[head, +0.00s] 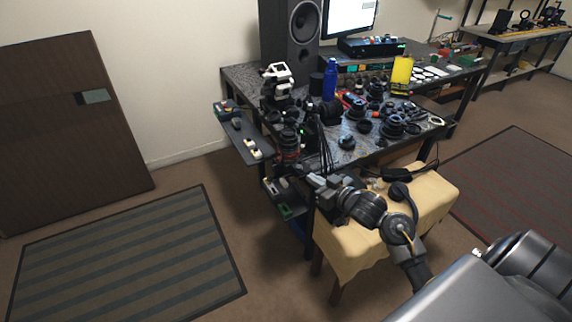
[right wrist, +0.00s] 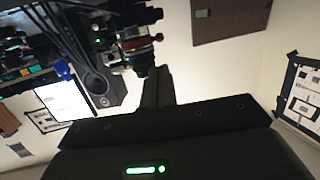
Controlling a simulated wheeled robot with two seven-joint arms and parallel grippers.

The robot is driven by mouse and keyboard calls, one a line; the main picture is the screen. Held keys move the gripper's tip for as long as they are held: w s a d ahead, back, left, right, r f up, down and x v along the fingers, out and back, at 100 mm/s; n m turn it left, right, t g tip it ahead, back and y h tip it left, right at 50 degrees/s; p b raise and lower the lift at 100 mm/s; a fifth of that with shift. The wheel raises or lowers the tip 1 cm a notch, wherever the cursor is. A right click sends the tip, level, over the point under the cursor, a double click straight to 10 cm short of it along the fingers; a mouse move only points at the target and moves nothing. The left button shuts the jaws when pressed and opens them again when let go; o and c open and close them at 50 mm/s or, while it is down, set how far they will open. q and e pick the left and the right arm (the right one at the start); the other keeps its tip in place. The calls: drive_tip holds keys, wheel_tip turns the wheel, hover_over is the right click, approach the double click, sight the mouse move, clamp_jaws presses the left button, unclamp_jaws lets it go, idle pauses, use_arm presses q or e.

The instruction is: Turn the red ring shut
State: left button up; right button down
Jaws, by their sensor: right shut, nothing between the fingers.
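The red ring (head: 289,156) is a thin dark red band low on an upright black lens assembly (head: 288,138) at the near left edge of the cluttered bench. In the right wrist view, which looks upside down, the red ring (right wrist: 143,44) circles the black barrel. My right gripper (head: 311,181) is shut and empty, just below and to the right of the ring in the head view. Its dark fingers (right wrist: 157,86) point at the lens in the wrist view. Whether they touch it I cannot tell. My left gripper is out of view.
Black cables (head: 324,145) hang beside the lens, close to my right gripper. Several lens parts, a blue bottle (head: 330,80) and a speaker (head: 290,35) crowd the bench. A cloth-covered stool (head: 345,249) stands under my right arm.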

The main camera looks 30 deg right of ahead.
sight(280, 160)
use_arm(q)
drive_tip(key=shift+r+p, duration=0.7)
use_arm(e)
drive_tip(key=x, duration=1.4)
drive_tip(key=shift+f, duration=0.1)
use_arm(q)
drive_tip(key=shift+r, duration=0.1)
